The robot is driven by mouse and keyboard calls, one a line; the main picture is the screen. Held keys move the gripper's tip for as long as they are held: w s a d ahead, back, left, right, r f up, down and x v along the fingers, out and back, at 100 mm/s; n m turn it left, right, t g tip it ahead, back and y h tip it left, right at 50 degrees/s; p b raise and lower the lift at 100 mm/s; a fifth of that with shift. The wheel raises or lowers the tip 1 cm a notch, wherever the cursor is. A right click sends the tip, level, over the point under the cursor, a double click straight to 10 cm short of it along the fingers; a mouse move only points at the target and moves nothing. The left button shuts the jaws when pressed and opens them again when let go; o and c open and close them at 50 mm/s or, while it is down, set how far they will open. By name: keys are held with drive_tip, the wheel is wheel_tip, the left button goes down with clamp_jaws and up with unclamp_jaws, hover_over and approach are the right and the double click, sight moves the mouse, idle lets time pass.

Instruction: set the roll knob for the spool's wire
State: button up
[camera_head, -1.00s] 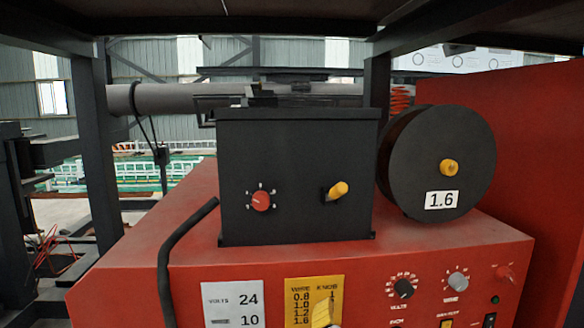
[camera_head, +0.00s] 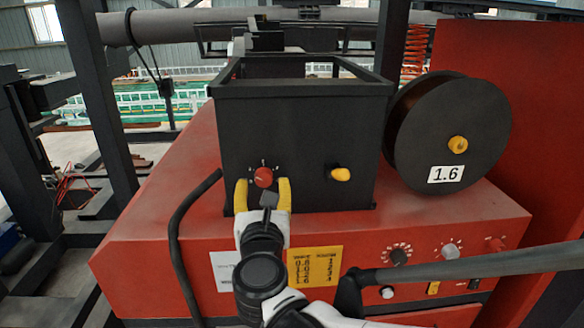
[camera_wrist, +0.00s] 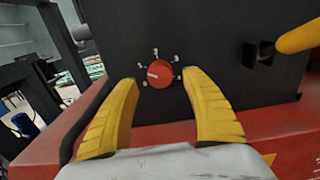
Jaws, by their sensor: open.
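The red roll knob (camera_head: 263,177) sits on the front face of the black feeder box (camera_head: 305,140), with small marks around it. It also shows in the wrist view (camera_wrist: 160,74), its pale pointer line aimed to the left. My gripper (camera_head: 263,186) is open, its yellow fingers to either side of the knob in the head view. In the wrist view the fingers (camera_wrist: 166,88) are spread below and beside the knob; I cannot tell whether they touch it. The spool (camera_head: 445,135) has a black flange, a yellow hub and a label reading 1.6 (camera_head: 446,174).
A yellow lever (camera_head: 340,174) sticks out of the box right of the knob. A yellow wire-and-knob chart (camera_head: 315,266) is on the red machine (camera_head: 150,250), partly hidden by my arm. A black cable (camera_head: 180,240) runs down at the left. Dials (camera_head: 399,257) are at lower right.

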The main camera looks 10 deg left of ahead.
drive_tip(key=shift+x, duration=1.15)
drive_tip(key=shift+d, duration=0.1)
drive_tip(key=c, duration=1.2)
